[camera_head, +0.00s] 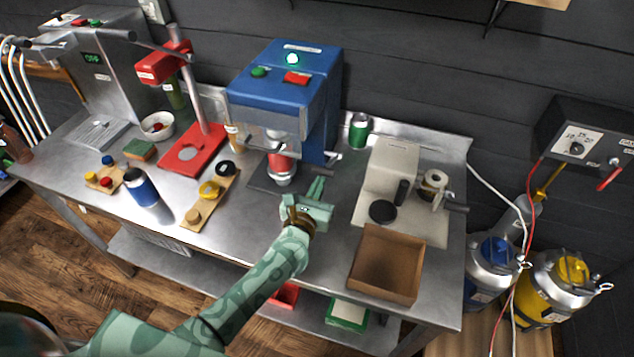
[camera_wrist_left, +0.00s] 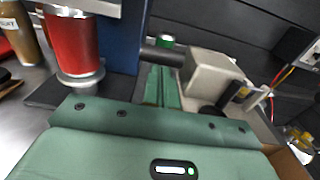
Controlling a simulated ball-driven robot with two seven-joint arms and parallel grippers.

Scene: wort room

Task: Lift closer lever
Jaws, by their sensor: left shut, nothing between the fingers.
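The blue can closer (camera_head: 287,85) stands at the back of the steel bench, with a lit green lamp on top. A red can (camera_head: 281,162) stands in it on a round metal support; the can also shows in the wrist view (camera_wrist_left: 72,45). The closer's dark lever (camera_wrist_left: 162,56) sticks out to the right of the blue body in the wrist view. My left gripper (camera_head: 317,187) is shut and empty, in front of the closer at its lower right. In the wrist view its fingers (camera_wrist_left: 162,86) reach just below the lever; I cannot tell whether they touch it. My right gripper is not in view.
A beige machine (camera_head: 393,165) and an open brown box (camera_head: 387,264) stand to the right of the gripper. A green can (camera_head: 358,130) is behind. A red stand (camera_head: 193,150) and a wooden tray (camera_head: 212,203) are to the left.

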